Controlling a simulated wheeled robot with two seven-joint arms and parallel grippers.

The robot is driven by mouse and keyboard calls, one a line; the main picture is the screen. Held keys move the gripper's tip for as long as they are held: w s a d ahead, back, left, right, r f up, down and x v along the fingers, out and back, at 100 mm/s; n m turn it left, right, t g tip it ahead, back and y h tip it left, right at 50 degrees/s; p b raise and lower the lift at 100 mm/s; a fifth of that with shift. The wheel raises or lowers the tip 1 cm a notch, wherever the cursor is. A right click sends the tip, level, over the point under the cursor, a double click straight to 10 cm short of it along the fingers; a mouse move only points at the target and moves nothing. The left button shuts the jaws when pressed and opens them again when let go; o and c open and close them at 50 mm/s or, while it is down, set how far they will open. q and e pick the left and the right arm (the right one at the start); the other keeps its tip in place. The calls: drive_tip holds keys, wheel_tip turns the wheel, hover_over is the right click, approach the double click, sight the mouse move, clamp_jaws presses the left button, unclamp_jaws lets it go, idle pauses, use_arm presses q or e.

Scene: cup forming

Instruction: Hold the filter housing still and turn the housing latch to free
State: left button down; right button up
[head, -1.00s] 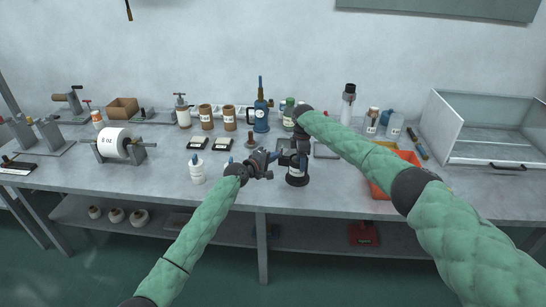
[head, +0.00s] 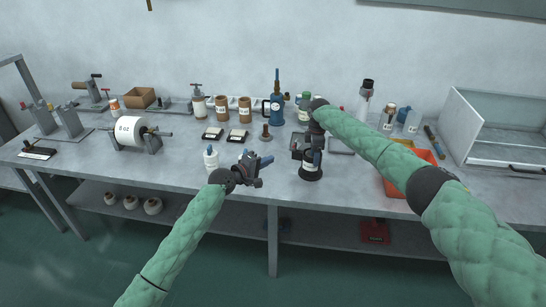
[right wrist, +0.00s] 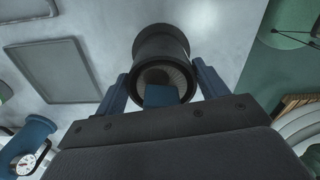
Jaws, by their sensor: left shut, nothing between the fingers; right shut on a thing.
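The filter housing (head: 311,172) is a dark upright cylinder with a pale label, standing near the front edge of the bench. My right gripper (head: 314,146) comes down over it and is shut on it. In the right wrist view, the blue fingers of my right gripper (right wrist: 160,88) lie on either side of the dark, round housing (right wrist: 160,50). A small blue block shows at its near side; I cannot tell whether it is the latch. My left gripper (head: 264,162) is shut and empty, left of the housing and apart from it.
A white bottle (head: 211,160) stands close to the left of my left gripper. An orange bin (head: 395,186) lies under my right forearm. A blue jug (head: 277,108) and brown jars (head: 221,108) stand at the back.

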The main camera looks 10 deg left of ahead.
use_arm(q)
drive_tip(key=shift+s+a, duration=0.15)
drive_tip(key=shift+s, duration=0.3)
drive_tip(key=shift+r, duration=0.1)
use_arm(e)
drive_tip(key=o, duration=1.4)
drive_tip(key=shift+r, duration=0.15)
